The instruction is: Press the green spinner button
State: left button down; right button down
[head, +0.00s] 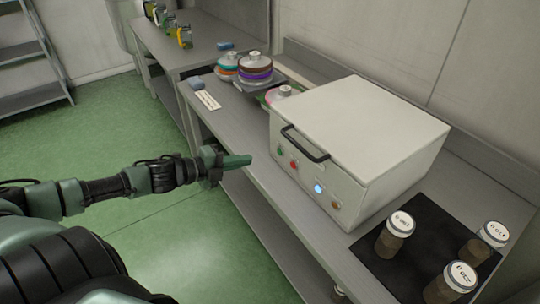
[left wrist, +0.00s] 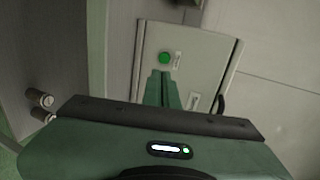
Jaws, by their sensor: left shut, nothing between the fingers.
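The white spinner box (head: 365,135) stands on the grey bench. Its front panel carries a green button (head: 280,150), a red one (head: 294,164), a lit blue one (head: 318,188) and an orange one (head: 336,204). My left gripper (head: 244,160) is shut and empty. It points at the panel, with a gap between its tips and the green button in the head view. In the left wrist view the green button (left wrist: 164,58) shows just above the shut fingertips (left wrist: 163,74), beside a small label. My right gripper is out of view.
A dark mat (head: 372,244) with three lidded jars (head: 395,235) lies right of the box. Stacked coloured discs (head: 255,70), a blue block (head: 196,84) and a white label strip (head: 208,100) are at the left. The green floor before the bench is clear.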

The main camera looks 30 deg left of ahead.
aim_at(279, 151)
pick_arm(q)
jog(key=shift+r+p+x, duration=0.15)
jog(key=shift+r+x, duration=0.05)
jog(key=shift+x, duration=1.4)
jog(key=shift+r+p+x, duration=0.2)
jog(key=shift+x, duration=1.35)
jog(key=shift+r+p+x, duration=0.15)
jog(key=shift+r+x, duration=0.05)
jog(key=shift+x, duration=1.4)
jog(key=shift+w, duration=0.25)
